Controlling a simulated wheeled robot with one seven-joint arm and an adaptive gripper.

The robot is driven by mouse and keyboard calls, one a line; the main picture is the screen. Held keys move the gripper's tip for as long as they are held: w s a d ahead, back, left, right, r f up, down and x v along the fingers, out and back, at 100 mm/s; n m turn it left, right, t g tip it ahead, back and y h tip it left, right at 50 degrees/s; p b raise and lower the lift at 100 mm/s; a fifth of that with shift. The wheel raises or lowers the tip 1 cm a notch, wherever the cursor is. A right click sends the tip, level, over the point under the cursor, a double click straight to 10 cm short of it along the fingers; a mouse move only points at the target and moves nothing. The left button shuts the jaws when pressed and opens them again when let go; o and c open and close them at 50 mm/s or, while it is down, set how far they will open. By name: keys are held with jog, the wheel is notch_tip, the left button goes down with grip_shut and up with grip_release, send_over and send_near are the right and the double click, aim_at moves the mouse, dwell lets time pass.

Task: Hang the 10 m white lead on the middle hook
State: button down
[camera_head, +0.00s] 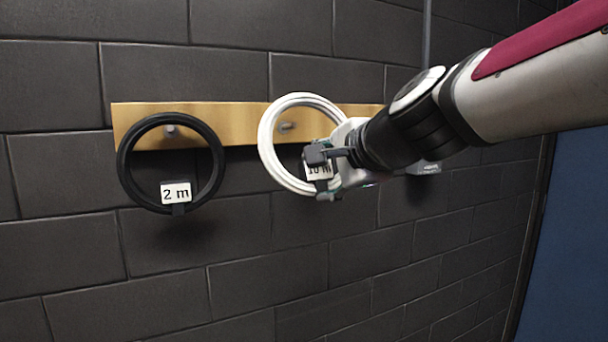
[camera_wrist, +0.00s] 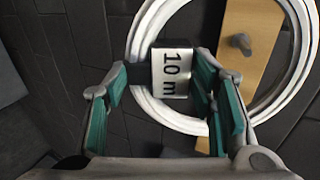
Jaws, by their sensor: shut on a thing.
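The white lead (camera_head: 266,150) is a coiled ring with a "10 m" label (camera_wrist: 172,74) at its lower part. My gripper (camera_head: 324,168) is shut on the lead at this label, at the ring's lower right in the head view. The middle hook (camera_head: 287,126) is a grey peg on a wooden board (camera_head: 240,120). It shows inside the ring's opening in the head view and in the wrist view (camera_wrist: 240,42). The ring stands upright in front of the board. I cannot tell whether the peg passes through it. The fingers (camera_wrist: 165,108) flank the label in the wrist view.
A black lead (camera_head: 126,176) labelled "2 m" hangs on the left hook (camera_head: 171,130). My arm hides the board's right part. A grey object (camera_head: 424,168) shows partly below my arm. The dark block wall below is clear. A blue panel (camera_head: 570,240) stands at right.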

jog(key=x, duration=0.2)
jog(key=b+x, duration=0.1)
jog(key=x, duration=0.5)
jog(key=shift+w+r+b, duration=0.15)
jog(key=shift+r+b, duration=0.15)
jog(key=shift+b, duration=0.05)
dwell(0.8)
dwell(0.6)
